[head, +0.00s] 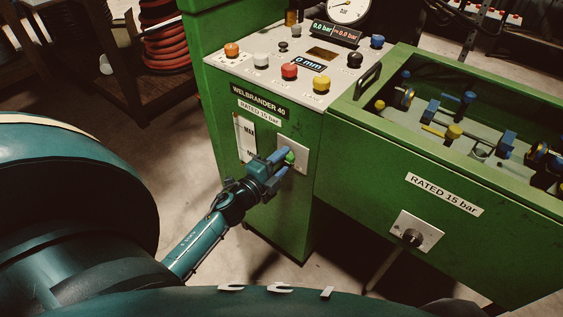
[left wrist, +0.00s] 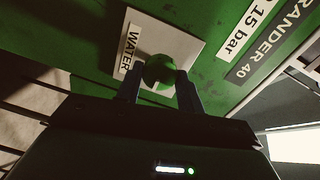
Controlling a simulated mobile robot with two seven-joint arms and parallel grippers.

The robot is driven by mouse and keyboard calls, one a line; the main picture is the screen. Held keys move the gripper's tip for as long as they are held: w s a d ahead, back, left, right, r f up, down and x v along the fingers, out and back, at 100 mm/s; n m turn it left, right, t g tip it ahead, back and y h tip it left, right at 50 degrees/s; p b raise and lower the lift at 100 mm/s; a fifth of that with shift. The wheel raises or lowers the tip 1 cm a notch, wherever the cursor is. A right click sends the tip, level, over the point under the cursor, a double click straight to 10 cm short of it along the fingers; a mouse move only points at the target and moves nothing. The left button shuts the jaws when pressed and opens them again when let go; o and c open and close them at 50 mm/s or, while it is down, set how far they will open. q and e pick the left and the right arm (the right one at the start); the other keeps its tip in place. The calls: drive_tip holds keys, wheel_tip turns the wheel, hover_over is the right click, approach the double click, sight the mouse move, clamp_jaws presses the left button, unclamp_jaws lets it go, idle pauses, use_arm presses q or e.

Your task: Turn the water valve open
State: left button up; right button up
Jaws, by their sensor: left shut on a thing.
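The water valve is a green knob (head: 290,157) on a pale square plate (head: 299,151) on the front of the green machine cabinet. In the left wrist view the round green knob (left wrist: 159,72) sits on the plate (left wrist: 186,46), beside a label reading WATER (left wrist: 130,53). My left gripper (head: 283,160) is shut on the knob, with one blue finger on each side of it, as the left wrist view also shows (left wrist: 160,88). The gripper hides part of the knob and plate in the head view. My right gripper is not in view.
The sloping control panel (head: 262,75) above has several coloured buttons, displays and a gauge (head: 347,8). A level window (head: 245,138) is left of the plate. To the right is a green open-topped trough (head: 375,128) with blue and yellow fittings.

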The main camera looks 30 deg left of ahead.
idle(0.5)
use_arm(q)
drive_tip(key=o, duration=1)
drive_tip(key=s, duration=0.8)
drive_tip(key=s+a, duration=0.1)
drive_tip(key=s, duration=0.4)
drive_tip(key=shift+s+r, duration=0.1)
drive_tip(key=shift+r, duration=0.25)
drive_tip(key=shift+s, duration=0.1)
